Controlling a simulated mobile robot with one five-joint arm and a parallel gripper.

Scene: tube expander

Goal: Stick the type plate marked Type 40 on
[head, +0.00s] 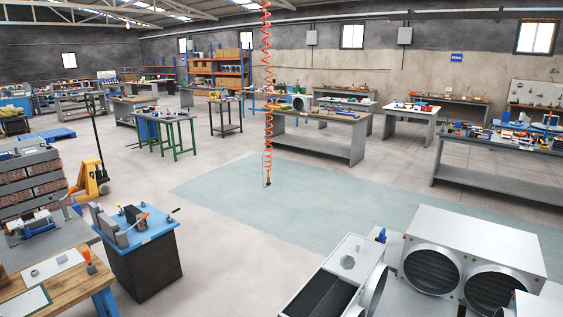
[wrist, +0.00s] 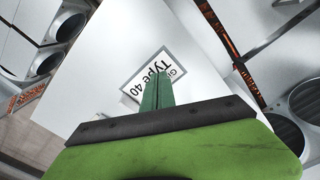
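The type plate (wrist: 148,78) shows in the wrist view as a small white label with a dark border, its text reading "Type 40" at a slant. It lies against a broad pale housing face (wrist: 95,60) and looks flat on it; whether it is fixed there I cannot tell. My green gripper (wrist: 157,82) is in front of the plate, its two fingers close together, covering the plate's lower part. I see nothing clearly held between them. My gripper does not show in the head view, and no plate can be made out there.
In the head view, a pale unit with two round openings (head: 478,235) and a white box (head: 352,255) stand at the lower right. A blue-topped cabinet (head: 150,265) stands at the left. An orange coiled hose (head: 268,85) hangs over the clear greenish floor (head: 300,205).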

